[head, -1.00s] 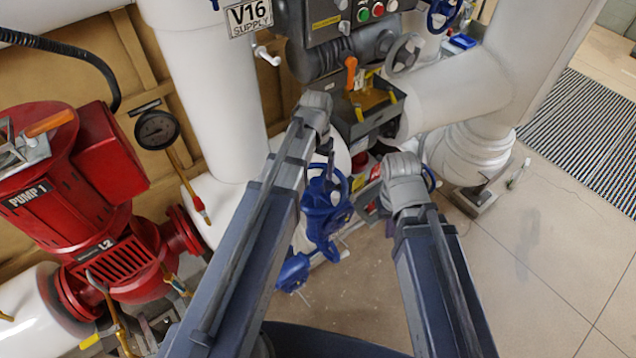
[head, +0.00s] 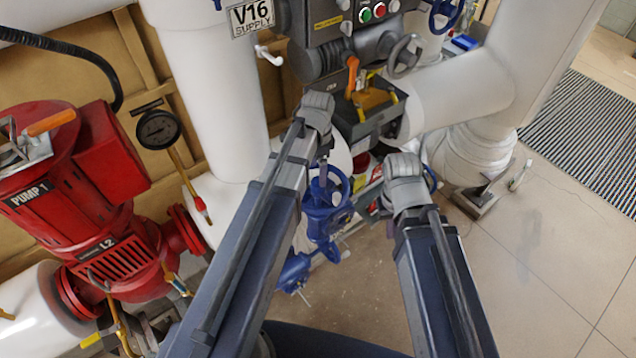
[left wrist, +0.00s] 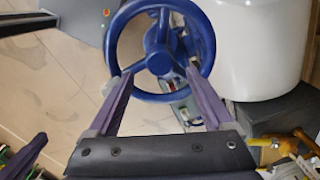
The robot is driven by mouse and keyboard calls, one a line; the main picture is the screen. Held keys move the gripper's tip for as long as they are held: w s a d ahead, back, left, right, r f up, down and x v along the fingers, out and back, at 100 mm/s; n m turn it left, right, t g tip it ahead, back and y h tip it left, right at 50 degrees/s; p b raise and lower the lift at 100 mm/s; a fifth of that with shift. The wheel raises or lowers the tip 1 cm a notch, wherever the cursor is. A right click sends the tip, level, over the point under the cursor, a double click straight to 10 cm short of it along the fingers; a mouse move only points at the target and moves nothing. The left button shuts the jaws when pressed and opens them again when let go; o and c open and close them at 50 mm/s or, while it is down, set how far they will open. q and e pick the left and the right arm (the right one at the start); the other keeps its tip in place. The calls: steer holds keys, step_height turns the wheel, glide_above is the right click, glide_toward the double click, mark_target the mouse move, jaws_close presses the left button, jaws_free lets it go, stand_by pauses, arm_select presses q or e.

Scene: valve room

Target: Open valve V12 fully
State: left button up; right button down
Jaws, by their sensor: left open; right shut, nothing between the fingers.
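A blue handwheel valve (head: 325,222) stands low between my two arms in the head view. No V12 label is readable. Its round, spoked handwheel (left wrist: 160,48) fills the upper middle of the left wrist view. My left gripper (head: 323,172) is at the wheel, pointing down. In the left wrist view its two fingers (left wrist: 158,78) are spread wide, with the tips by the near rim on either side; contact cannot be told. My right gripper (head: 366,196) is shut and empty, just right of the wheel. My arms hide part of the valve.
A white pipe (head: 470,90) and a grey control box (head: 350,20) stand behind. A toolbox with an orange-handled tool (head: 378,115) is beyond the wheel. The red pump (head: 75,195) is at left. The floor (head: 530,260) at right is mostly clear.

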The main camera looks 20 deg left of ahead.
arm_select(q)
steer(key=m, duration=0.6)
